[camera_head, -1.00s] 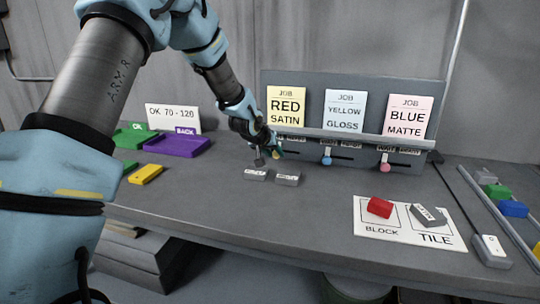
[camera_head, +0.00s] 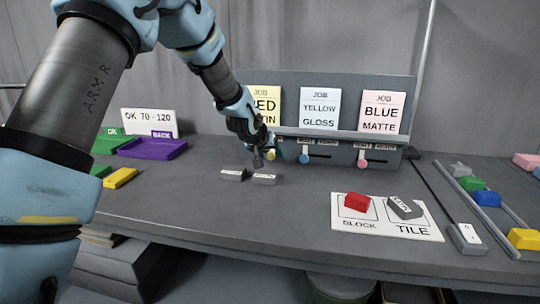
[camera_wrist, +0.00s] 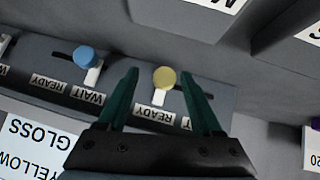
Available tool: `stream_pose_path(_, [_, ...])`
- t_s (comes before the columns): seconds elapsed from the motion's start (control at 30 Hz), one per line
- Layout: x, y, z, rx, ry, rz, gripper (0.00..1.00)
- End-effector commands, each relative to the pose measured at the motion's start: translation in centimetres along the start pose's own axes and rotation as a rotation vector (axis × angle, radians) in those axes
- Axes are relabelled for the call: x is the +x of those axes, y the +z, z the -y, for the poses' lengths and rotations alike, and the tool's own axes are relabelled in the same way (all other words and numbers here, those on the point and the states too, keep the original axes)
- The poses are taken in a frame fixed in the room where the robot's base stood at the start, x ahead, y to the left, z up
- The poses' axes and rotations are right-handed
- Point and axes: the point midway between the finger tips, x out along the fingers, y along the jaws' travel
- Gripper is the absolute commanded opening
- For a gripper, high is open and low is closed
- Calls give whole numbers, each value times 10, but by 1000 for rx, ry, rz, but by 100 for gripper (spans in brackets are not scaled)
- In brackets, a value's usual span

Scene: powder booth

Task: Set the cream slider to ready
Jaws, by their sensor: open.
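The cream slider has a pale yellow round knob (camera_wrist: 164,78) on a white stem. In the wrist view its stem stands beside the READY label (camera_wrist: 155,112), and a partly hidden label ending in T is to the right. My gripper (camera_wrist: 165,88) is open, with one green finger on each side of the knob; I cannot tell whether either touches it. In the head view the knob (camera_head: 271,155) shows beside my gripper (camera_head: 266,158), below the RED SATIN card (camera_head: 264,100), which my arm partly covers.
The blue slider knob (camera_head: 304,158) and pink slider knob (camera_head: 362,163) are farther right on the grey panel (camera_head: 340,155). Two grey tiles (camera_head: 264,179) lie in front of my gripper. A purple tray (camera_head: 152,148) stands left.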

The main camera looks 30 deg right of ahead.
Motion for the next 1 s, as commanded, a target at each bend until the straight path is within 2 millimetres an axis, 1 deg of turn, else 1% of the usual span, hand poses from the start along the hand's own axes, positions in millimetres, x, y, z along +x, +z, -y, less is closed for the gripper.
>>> stream_pose_path(0.2, [-2,0,1,-1,-1,-1,67])
stream_pose_path(0.33, [-12,-1,2,-1,-2,-3,67])
stream_pose_path(0.47, [-33,0,2,-2,-2,-4,67])
stream_pose_path(0.7, [-78,0,2,-2,-2,-4,67])
stream_pose_path(0.8, [-93,-1,1,-2,-2,-3,67])
stream_pose_path(0.9, [-102,0,1,-1,-1,-2,67])
stream_pose_path(1.0, [-107,0,0,-1,-1,-1,67])
